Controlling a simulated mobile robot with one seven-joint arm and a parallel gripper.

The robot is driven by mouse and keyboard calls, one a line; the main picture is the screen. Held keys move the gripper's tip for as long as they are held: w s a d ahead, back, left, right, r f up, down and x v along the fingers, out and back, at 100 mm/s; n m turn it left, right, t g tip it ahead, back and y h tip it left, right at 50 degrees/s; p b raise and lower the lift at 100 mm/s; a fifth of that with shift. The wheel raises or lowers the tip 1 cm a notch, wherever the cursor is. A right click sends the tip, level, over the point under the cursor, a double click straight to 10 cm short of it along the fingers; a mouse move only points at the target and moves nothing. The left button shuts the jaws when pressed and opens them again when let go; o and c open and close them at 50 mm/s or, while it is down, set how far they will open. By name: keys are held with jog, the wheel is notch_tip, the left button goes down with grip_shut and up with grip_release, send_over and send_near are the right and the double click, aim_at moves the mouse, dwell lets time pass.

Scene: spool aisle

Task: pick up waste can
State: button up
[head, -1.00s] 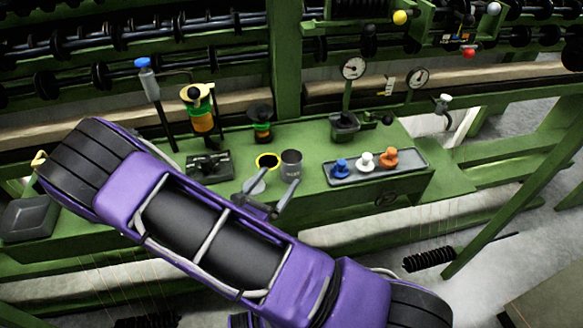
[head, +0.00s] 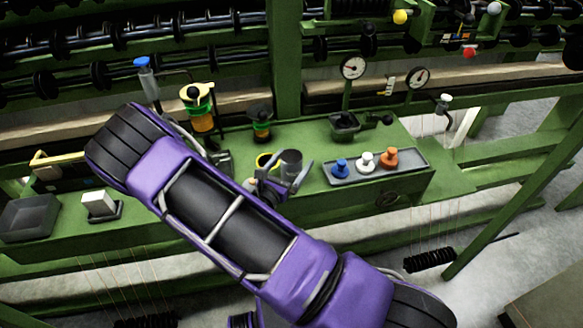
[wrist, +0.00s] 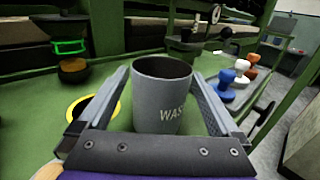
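The waste can (head: 291,163) is a small grey open-topped cup standing upright on the green bench (head: 320,137). In the wrist view the can (wrist: 161,98) shows part of its "WASTE" lettering and stands between the fingers. My gripper (head: 284,172) is open around it, one finger on each side. In the wrist view my gripper (wrist: 162,100) shows a gap at the left finger; the right finger is close to the can, and I cannot tell if it touches.
A yellow-rimmed ring (wrist: 80,107) lies just left of the can. A grey tray (head: 412,158) with blue, white and orange knobbed pieces is to the right. A black-and-green spool (head: 261,124) stands behind. Gauges (head: 353,68) rise at the back.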

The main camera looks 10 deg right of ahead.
jog(key=c, duration=1.5)
jog(key=shift+r, duration=0.1)
